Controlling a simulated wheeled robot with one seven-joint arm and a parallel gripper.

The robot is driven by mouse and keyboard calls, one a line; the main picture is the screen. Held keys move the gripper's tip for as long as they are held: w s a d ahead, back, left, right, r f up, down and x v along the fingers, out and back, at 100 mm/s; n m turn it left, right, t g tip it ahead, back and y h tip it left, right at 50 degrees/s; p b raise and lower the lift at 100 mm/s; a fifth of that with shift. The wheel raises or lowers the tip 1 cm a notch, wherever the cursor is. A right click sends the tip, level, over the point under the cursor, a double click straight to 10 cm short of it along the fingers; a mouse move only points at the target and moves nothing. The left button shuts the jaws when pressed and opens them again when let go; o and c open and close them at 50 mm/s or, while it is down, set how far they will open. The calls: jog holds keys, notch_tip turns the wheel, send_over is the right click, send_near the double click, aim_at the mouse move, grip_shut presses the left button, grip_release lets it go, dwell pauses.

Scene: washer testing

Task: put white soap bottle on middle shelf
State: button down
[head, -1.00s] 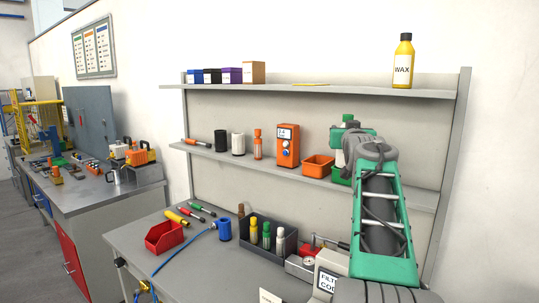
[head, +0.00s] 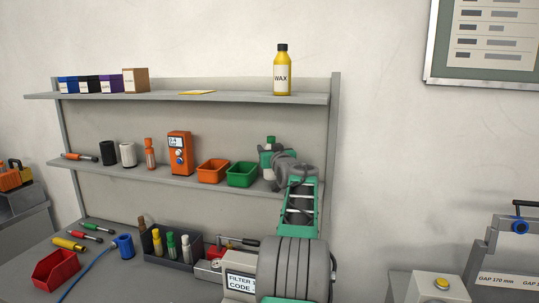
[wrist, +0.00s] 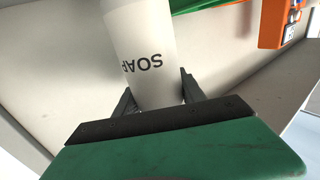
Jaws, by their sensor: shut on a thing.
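My gripper (wrist: 158,93) is shut on the white soap bottle (wrist: 143,45), with one finger on each side of it. The wrist view shows the word SOAP upside down on its side. In the head view my gripper (head: 268,160) is at the right end of the middle shelf (head: 130,174), right of a green bin (head: 242,176). A green cap (head: 270,140) shows above my gripper; most of the bottle is hidden there. I cannot tell whether its base touches the shelf.
An orange bin (head: 213,172), an orange meter (head: 180,153) and several small items stand along the middle shelf to the left. A yellow wax bottle (head: 282,75) stands on the top shelf above. A dark caddy (head: 170,248) and red bin (head: 57,270) are on the bench below.

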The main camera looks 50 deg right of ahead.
jog(key=shift+d+f, duration=0.1)
jog(key=shift+f, duration=1.7)
jog(key=c, duration=0.7)
grip_release()
jog(key=b+v, duration=0.5)
jog(key=v, duration=0.7)
jog(key=w+a+f+n+y, duration=0.1)
jog(key=w+a+f+y, duration=0.25)
jog(key=w+a, duration=0.4)
jog(key=a+f+n+g+y, duration=0.15)
jog(key=a+f, duration=0.25)
jog(key=a, duration=0.6)
jog(key=a+f+n+g+y, duration=0.15)
jog(key=a+f, duration=0.25)
jog(key=a, duration=0.5)
jog(key=a+f+n+g+y, duration=0.15)
jog(key=a+f, duration=0.25)
jog(key=a, duration=0.6)
jog(key=s+a+f+g+y, duration=0.1)
jog(key=s+a+f+g, duration=0.1)
jog(key=s+a+f, duration=0.2)
jog(key=s+a+f+n+g+y, duration=0.1)
jog(key=s+a+f+g, duration=0.1)
jog(key=s+a+f, duration=0.3)
jog(key=s+a+f+n+g, duration=0.1)
jog(key=s+a+f, duration=0.3)
jog(key=s+a, duration=0.5)
jog(key=shift+s+a+f+g+y, duration=0.25)
jog(key=shift+s+g+y, duration=0.2)
jog(key=shift+g, duration=0.2)
